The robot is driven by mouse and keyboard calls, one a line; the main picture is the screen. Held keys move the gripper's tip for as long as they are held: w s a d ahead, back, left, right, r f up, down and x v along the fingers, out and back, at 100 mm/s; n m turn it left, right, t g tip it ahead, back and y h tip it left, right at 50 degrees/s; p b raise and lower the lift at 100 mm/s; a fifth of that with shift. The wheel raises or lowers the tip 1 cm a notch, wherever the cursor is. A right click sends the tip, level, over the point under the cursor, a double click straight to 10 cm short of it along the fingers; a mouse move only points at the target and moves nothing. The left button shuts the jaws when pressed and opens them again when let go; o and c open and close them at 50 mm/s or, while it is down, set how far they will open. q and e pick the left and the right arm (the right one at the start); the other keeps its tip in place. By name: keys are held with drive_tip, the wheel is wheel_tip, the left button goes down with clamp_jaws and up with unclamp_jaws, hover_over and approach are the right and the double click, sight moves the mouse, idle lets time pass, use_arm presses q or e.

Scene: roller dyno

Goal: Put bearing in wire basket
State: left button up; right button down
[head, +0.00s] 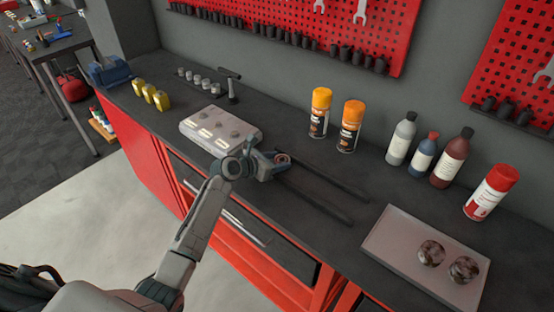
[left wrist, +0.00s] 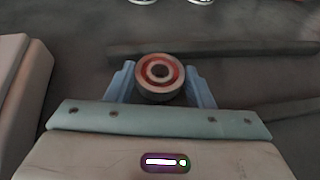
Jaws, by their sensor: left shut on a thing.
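The bearing (left wrist: 159,78) is a small ring with a reddish-orange band and a dark centre hole. My left gripper (left wrist: 160,88) is shut on it, with one blue finger on each side. In the head view the bearing (head: 283,159) shows at the tip of my left gripper (head: 278,164), over the dark workbench beside a pale tray. I cannot make out a wire basket in either view. My right gripper is not in view.
Two long dark bars (head: 322,204) lie to the right. Spray cans (head: 320,112) and bottles (head: 401,138) stand behind.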

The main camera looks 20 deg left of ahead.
use_arm(q)
drive_tip(key=o, duration=1.1)
drive_tip(key=shift+c, duration=0.2)
